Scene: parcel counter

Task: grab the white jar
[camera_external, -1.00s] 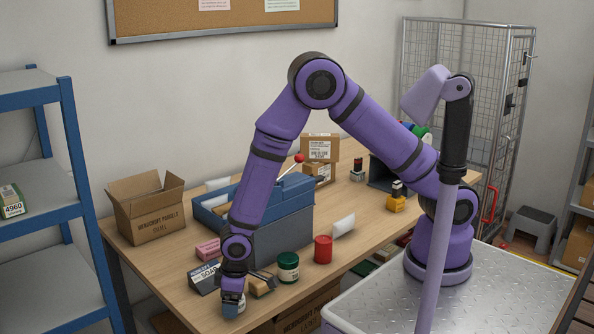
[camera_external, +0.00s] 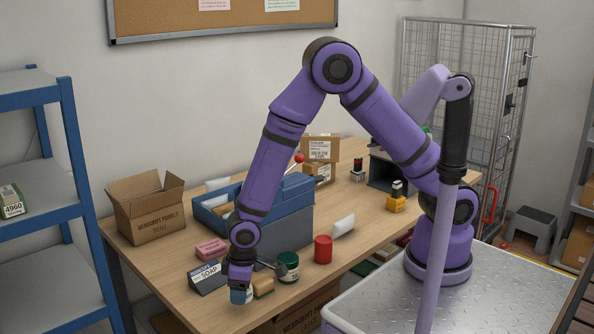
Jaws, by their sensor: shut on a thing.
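The white jar (camera_external: 238,297) shows as a small pale, bluish-looking piece below my gripper, near the front edge of the table. My gripper (camera_external: 240,287) points down and is shut on it. The fingers hide most of the jar. It looks a little above the table top, but the gap is hard to judge from this view.
A tan block (camera_external: 263,286) and a green jar (camera_external: 288,267) stand close on the right, with a red can (camera_external: 323,249) beyond. A SOAP sign (camera_external: 208,277) and pink bars (camera_external: 211,249) are on the left. The front-left table (camera_external: 195,309) is clear.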

